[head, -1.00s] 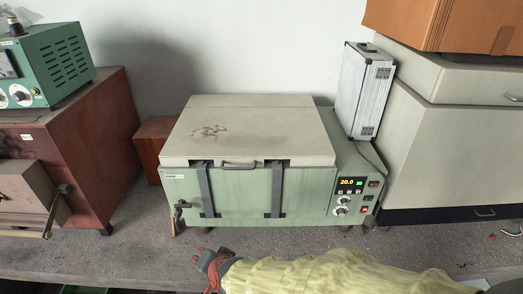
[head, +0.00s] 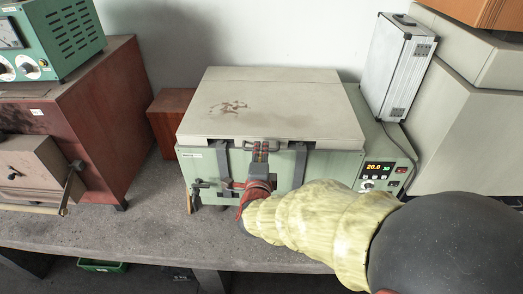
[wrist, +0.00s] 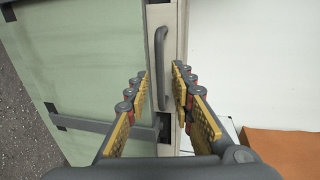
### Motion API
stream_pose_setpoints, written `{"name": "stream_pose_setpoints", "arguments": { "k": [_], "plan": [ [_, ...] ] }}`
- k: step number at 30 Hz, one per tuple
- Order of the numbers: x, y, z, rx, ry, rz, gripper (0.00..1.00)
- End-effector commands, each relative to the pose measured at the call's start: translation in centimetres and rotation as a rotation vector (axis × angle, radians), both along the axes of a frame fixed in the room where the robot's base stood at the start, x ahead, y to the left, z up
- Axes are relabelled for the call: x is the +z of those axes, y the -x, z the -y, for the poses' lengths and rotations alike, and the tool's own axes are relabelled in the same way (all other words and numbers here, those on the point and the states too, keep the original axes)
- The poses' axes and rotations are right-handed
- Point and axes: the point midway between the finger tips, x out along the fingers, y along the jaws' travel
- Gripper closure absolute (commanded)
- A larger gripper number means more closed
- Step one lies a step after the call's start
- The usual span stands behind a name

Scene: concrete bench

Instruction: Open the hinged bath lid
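The bath (head: 330,165) is a pale green box with a beige hinged lid (head: 300,105), which lies flat and shut. The lid has brown stains. Its grey bar handle (wrist: 160,65) shows in the wrist view, on the lid's front edge; in the head view my gripper mostly covers it. My gripper (head: 261,150) is at the lid's front edge, near the middle. In the wrist view its fingers (wrist: 162,82) are spread, one on each side of the handle's line, with a clear gap. I cannot tell how deep the handle sits between them.
Two dark straps (head: 223,165) run down the bath's front. A silver case (head: 398,70) stands behind the right side. A brown cabinet (head: 85,120) with a green instrument (head: 60,40) is at the left. The bench (head: 140,225) is clear in front.

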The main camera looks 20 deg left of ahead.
Motion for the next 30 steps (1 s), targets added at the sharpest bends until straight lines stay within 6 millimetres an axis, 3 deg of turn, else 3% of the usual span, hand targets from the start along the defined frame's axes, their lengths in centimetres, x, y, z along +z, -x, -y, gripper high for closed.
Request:
{"name": "stream_pose_setpoints", "arguments": {
  "k": [6,15,28,30],
  "plan": [
    [-0.4,-1.9,-0.4,-0.001,0.001,0.0,0.76],
    [-0.4,-2.2,-0.6,0.001,0.001,0.0,0.76],
    [-0.4,-2.1,-0.5,0.001,0.001,0.0,1.0],
    [-0.5,-2.1,-0.5,0.001,0.001,0.0,1.0]
  ]
}}
